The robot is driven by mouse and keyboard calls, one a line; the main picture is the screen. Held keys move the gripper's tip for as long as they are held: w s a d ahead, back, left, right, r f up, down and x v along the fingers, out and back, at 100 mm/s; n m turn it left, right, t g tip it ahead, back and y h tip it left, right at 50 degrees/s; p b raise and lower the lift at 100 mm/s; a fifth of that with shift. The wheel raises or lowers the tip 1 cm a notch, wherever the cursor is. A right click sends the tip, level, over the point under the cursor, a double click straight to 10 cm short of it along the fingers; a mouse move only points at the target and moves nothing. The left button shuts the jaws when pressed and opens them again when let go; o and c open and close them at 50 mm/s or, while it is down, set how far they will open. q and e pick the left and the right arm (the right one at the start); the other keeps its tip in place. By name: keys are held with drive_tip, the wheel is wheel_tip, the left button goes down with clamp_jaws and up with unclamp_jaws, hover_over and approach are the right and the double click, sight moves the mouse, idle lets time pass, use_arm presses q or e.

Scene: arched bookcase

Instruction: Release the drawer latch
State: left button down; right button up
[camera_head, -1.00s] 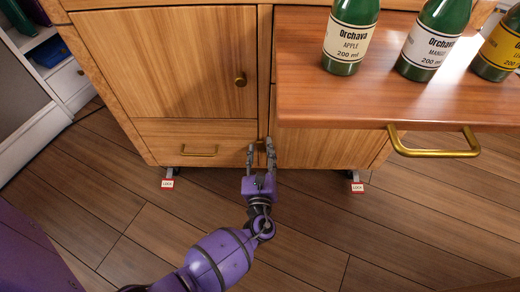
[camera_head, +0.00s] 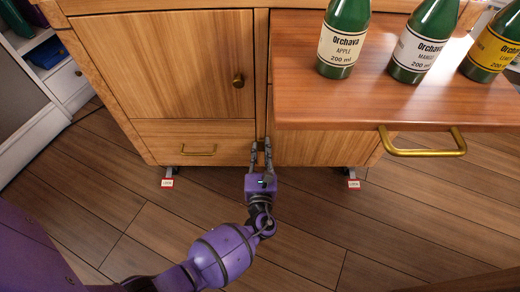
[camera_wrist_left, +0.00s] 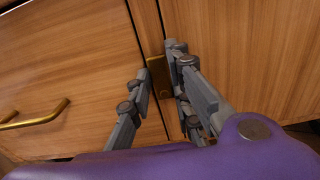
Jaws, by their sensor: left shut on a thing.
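The drawer latch is a small brass plate (camera_wrist_left: 156,72) on the upright between the cabinet fronts. In the head view my fingers mostly hide it. My left gripper (camera_head: 261,147) is at the latch, its fingers shut on it from both sides. In the left wrist view the gripper (camera_wrist_left: 160,82) has one grey finger left of the brass piece and the other right of it. The low drawer (camera_head: 164,147) to the left is closed, with a brass handle (camera_head: 200,151). My right gripper is not in view.
A cabinet door (camera_head: 163,65) with a round knob is closed above the drawer. At right, a wooden board (camera_head: 395,105) with a brass handle (camera_head: 423,150) juts out, carrying three green bottles (camera_head: 343,45). Red-and-white LOCK tags (camera_head: 167,183) sit at the feet. The front floor is clear.

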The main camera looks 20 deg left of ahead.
sight(261, 123)
use_arm(q)
drive_tip(key=c, duration=1.6)
unclamp_jaws()
drive_tip(key=shift+r, duration=0.1)
wheel_tip(261, 123, up, 10)
drive_tip(key=shift+f, duration=0.1)
